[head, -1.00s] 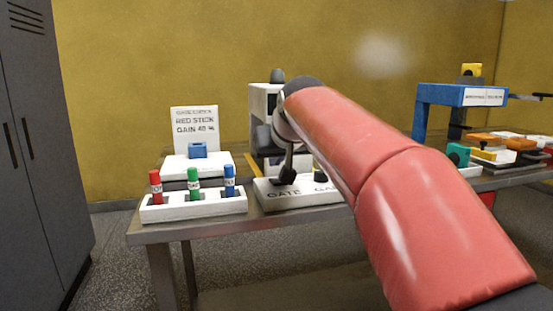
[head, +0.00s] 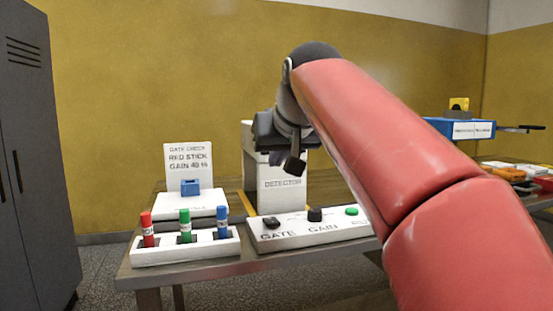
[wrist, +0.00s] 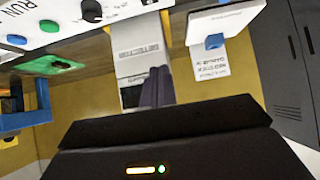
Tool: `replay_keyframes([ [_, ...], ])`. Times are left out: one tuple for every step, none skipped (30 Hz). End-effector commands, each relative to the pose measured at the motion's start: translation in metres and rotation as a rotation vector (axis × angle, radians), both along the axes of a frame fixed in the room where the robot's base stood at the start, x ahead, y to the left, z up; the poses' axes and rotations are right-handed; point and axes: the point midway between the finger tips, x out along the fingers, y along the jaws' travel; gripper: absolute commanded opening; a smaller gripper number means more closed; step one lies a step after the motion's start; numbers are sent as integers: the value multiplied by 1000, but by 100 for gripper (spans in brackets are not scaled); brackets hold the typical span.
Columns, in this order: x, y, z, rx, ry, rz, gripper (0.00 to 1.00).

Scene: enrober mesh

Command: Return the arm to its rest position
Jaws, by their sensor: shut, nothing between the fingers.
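My red arm (head: 375,130) reaches in from the right of the head view. My gripper (head: 294,164) hangs at its end, above the control panel (head: 330,231) and in front of the white detector (head: 282,195), apart from the panel. In the wrist view the dark fingers (wrist: 157,88) are together with nothing between them. That view is turned over, with the panel along its top and the detector (wrist: 140,45) beyond the fingers.
A white rack (head: 188,250) holds red, green and blue sticks at the table's left. Behind it stand a sign (head: 188,160) and a blue block (head: 190,187). A grey locker (head: 35,150) is at far left; a blue frame (head: 460,129) is at right. Air above the table's left is clear.

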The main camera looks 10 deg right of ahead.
Motion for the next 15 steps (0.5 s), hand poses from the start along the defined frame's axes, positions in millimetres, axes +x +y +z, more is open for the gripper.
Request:
replay_keyframes([
  [0,0,-1,0,1,0,0],
  [-1,0,-2,0,3,0,0],
  [-4,0,-5,0,8,-1,0],
  [-7,-1,-8,-1,13,-3,0],
  [-10,-2,-13,-1,21,-4,0],
  [-17,-3,-22,-1,32,-8,0],
  [-23,-3,-30,-1,43,-10,0],
  [-31,-4,-40,-2,58,-13,0],
  [-42,-6,-55,-3,78,-17,0],
  [-51,-7,-67,-3,93,-20,0],
  [-61,-8,-80,-3,110,-24,0],
  [-74,-10,-99,-4,131,-28,0],
  [-84,-11,-113,-5,147,-31,0],
  [-94,-12,-127,-5,162,-34,0],
  [-108,-13,-147,-7,184,-39,0],
])
